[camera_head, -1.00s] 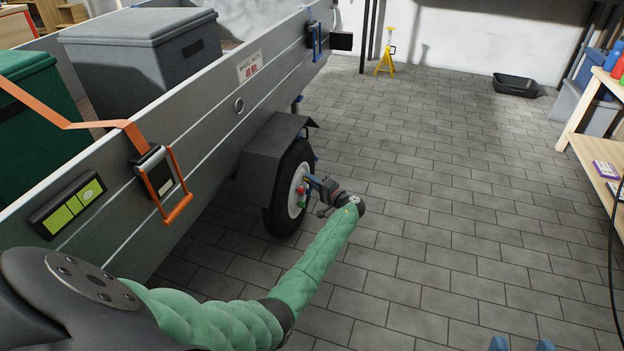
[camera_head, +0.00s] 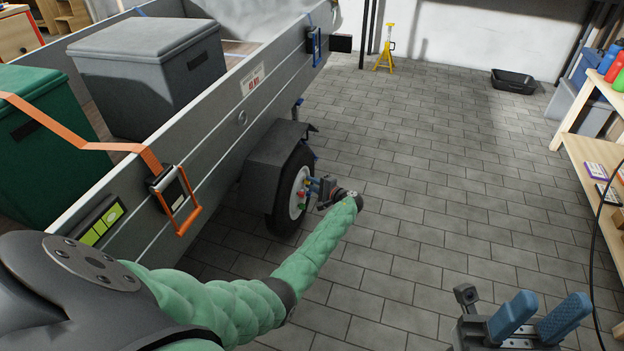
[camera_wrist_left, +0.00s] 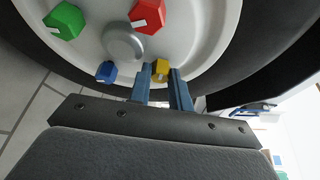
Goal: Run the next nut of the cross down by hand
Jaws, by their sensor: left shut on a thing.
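The trailer wheel (camera_head: 291,191) has a pale rim (camera_wrist_left: 200,45) with coloured nuts around a grey hub cap (camera_wrist_left: 123,42). In the left wrist view a green nut (camera_wrist_left: 64,20) is at upper left, a red nut (camera_wrist_left: 148,16) at the top, a blue nut (camera_wrist_left: 106,72) at lower left and a yellow nut (camera_wrist_left: 161,70) at lower right. My left gripper (camera_wrist_left: 162,74) is shut on the yellow nut, one blue finger on each side. In the head view my left gripper (camera_head: 311,188) reaches the wheel face. My right gripper (camera_head: 537,308) is open and empty at bottom right.
The grey trailer side (camera_head: 225,140) and mudguard (camera_head: 272,150) stand close around the wheel. An orange ratchet strap (camera_head: 175,195) hangs on the side. A wooden shelf (camera_head: 590,150) is at right. The paved floor (camera_head: 430,190) between is clear.

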